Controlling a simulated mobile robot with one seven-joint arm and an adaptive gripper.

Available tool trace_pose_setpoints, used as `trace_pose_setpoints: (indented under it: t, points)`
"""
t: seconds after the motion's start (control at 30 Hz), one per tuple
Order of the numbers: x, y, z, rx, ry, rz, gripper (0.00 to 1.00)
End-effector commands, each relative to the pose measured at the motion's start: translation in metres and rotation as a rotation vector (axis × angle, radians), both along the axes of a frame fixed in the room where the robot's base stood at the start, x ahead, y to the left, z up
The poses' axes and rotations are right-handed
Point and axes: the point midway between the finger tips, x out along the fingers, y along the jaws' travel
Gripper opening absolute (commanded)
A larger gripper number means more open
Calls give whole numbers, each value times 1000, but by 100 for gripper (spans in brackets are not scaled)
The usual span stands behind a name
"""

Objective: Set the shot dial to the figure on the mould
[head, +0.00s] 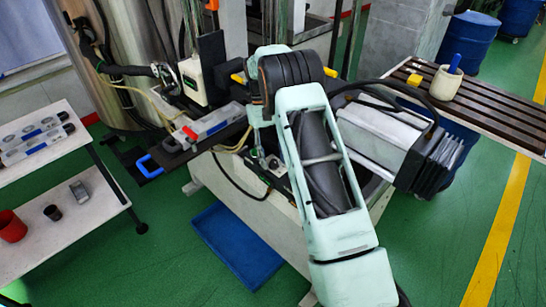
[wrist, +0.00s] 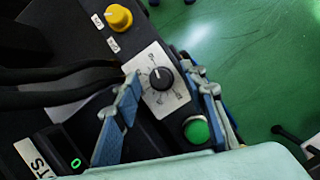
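The shot dial (wrist: 161,78) is a black knob with a white pointer line, on a white plate with small figures around it. The pointer tilts to upper left in the wrist view; the figures are too small to read. My gripper (wrist: 160,74) is open, one blue-grey finger on each side of the dial; I cannot tell whether they touch it. In the head view my arm hides the dial. A grey block with a red part and blue stripe (head: 218,121), perhaps the mould, lies on a dark plate with a blue handle. No figure is readable on it.
Close to the dial are a green button (wrist: 196,130), a yellow knob (wrist: 118,17) and a small display with a green digit (wrist: 75,163). Black cables cross on the left. A white table (head: 70,225) stands left; a slatted bench (head: 490,110) stands right.

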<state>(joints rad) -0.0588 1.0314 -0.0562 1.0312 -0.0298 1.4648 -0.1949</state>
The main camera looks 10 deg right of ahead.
Motion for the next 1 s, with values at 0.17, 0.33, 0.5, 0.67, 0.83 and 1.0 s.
trace_pose_setpoints:
  t: [0.17, 0.33, 0.5, 0.67, 0.83, 1.0]
  points:
    - [2, 1, 4, 1, -2, 1, 39]
    - [12, 3, 26, 0, -4, 0, 39]
    - [23, 5, 53, 0, -4, 0, 39]
    - [31, 7, 73, 0, -2, 0, 39]
    - [38, 9, 91, 0, -1, 0, 39]
    - [42, 9, 101, 0, -1, 0, 39]
